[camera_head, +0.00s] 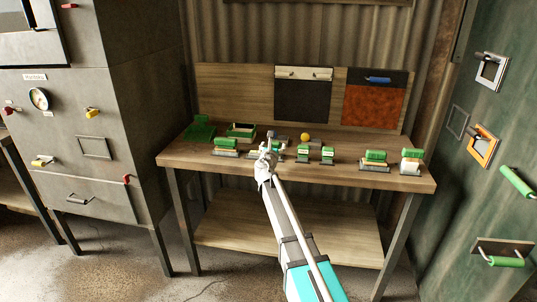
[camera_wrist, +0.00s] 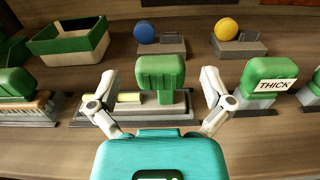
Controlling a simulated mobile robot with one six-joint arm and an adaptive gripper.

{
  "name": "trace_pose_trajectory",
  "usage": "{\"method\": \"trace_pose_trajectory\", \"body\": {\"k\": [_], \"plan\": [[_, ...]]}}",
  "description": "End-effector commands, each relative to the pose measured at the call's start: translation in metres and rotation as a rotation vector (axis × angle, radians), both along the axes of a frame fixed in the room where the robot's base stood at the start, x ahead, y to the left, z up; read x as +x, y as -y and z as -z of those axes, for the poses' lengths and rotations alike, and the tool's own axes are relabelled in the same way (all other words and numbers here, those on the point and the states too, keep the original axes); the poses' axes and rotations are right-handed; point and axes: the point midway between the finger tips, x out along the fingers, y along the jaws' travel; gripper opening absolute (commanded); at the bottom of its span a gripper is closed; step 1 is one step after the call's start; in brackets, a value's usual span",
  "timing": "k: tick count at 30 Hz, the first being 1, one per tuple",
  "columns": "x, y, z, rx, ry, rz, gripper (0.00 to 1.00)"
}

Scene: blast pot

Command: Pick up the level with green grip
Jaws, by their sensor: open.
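The level with green grip (camera_wrist: 160,78) stands upright on the workbench in the wrist view. In the head view my gripper (camera_head: 268,148) is over the middle of the bench and hides most of the level.
On the workbench (camera_head: 180,157), a green-gripped brush (camera_wrist: 17,85) stands left of the level and a green "THICK" block (camera_wrist: 268,75) right. A green-walled tray (camera_wrist: 70,42), a blue ball (camera_wrist: 145,32) and a yellow ball (camera_wrist: 226,28) are behind. More green-gripped tools (camera_head: 374,157) stand farther right.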

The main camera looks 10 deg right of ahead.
Motion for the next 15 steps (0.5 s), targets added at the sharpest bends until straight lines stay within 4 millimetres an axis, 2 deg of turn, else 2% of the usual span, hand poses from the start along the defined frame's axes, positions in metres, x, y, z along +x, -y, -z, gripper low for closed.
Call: {"method": "trace_pose_trajectory", "body": {"k": [1,6,15], "plan": [[0.009,0.003,0.000,0.000,0.000,0.000,1.00],[0.023,0.007,0.000,0.000,0.000,-0.001,1.00],[0.025,0.008,0.000,0.000,0.000,-0.001,1.00]]}}
